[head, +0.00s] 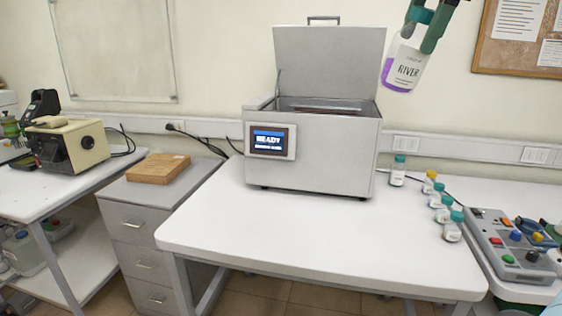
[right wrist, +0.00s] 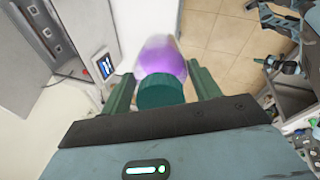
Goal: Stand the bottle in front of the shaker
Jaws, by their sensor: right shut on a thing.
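A clear bottle labelled RIVER (head: 405,68), with purple liquid and a green cap, hangs tilted in the air at the upper right of the head view. My right gripper (head: 430,22) is shut on it near the cap. In the right wrist view the bottle (right wrist: 163,62) sits between the two green fingers of the gripper (right wrist: 165,90). The shaker (head: 318,150) is a grey box with its lid raised and a lit screen reading READY. It stands at the back of the white table (head: 300,235), left of and below the bottle. My left gripper is not in view.
Several small capped bottles (head: 398,172) stand to the right of the shaker. A control box with coloured buttons (head: 510,240) is at the far right. The table in front of the shaker is clear. A drawer cabinet with a wooden block (head: 158,168) stands left.

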